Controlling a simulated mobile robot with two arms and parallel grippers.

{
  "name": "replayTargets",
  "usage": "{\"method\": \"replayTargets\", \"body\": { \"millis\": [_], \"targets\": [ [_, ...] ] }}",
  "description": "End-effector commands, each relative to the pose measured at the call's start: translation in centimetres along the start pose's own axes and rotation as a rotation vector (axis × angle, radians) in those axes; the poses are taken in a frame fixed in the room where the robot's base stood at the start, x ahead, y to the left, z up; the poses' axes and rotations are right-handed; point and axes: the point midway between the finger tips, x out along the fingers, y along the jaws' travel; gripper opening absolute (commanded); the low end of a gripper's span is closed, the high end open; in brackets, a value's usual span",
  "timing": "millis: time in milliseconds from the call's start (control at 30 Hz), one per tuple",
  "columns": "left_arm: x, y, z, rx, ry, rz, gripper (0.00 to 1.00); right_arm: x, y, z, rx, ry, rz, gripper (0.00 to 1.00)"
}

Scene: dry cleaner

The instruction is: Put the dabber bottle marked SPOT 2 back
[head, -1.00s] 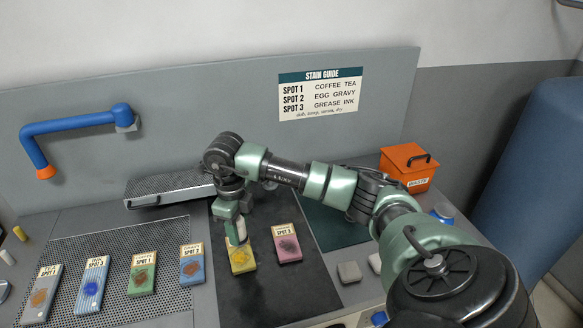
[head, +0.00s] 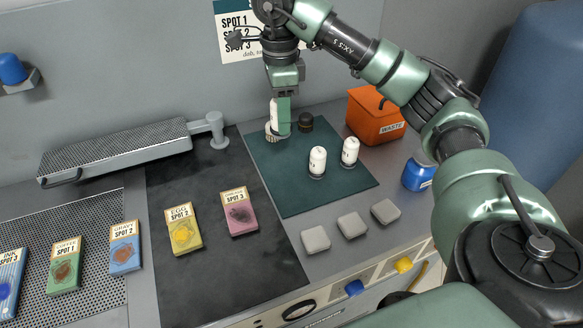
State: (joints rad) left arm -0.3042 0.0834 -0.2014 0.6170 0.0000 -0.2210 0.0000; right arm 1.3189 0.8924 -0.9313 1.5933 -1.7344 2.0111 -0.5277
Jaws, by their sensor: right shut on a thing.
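My right gripper (head: 281,108) points down and is shut on a white dabber bottle (head: 273,116), at the back left part of the dark green mat (head: 290,195). The bottle looks upright. One green finger covers part of it and I cannot read its marking. Whether its base touches the mat is hard to tell. Two other white dabber bottles, a left one (head: 317,161) and a right one (head: 350,151), stand upright on the mat. A small dark round thing (head: 305,123) sits just right of the held bottle. My left gripper is not in view.
An orange WASTE bin (head: 374,118) stands behind the mat at the right, a blue jar (head: 418,174) nearer. Grey pads (head: 352,225) lie in front. A yellow EGG card (head: 184,232) and pink card (head: 238,212) lie on the black board (head: 230,265). The mat's front is clear.

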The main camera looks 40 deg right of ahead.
Motion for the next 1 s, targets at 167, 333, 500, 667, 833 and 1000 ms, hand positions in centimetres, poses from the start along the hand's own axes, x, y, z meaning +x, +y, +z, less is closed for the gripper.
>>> {"method": "replayTargets", "body": {
  "millis": [167, 333, 500, 667, 833, 1000],
  "targets": [
    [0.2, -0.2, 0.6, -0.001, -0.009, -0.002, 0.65, 4.9, 0.1, -0.1, 0.001, 0.003, 0.007, 0.0],
    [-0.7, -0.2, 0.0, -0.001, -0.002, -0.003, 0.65, 9.1, 0.1, -0.1, 0.003, 0.003, 0.006, 0.0],
    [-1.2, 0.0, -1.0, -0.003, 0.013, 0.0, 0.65, 12.0, 0.1, 0.0, 0.002, 0.001, 0.003, 0.0],
    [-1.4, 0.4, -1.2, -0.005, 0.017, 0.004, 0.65, 13.3, 0.0, 0.0, 0.003, 0.0, 0.002, 0.0],
    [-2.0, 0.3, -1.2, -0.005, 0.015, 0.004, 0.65, 15.8, 0.1, 0.0, 0.002, 0.001, 0.004, 0.0],
    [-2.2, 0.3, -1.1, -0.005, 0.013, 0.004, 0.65, 17.2, 0.0, 0.0, 0.003, 0.0, 0.0, 0.0]
  ]
}}
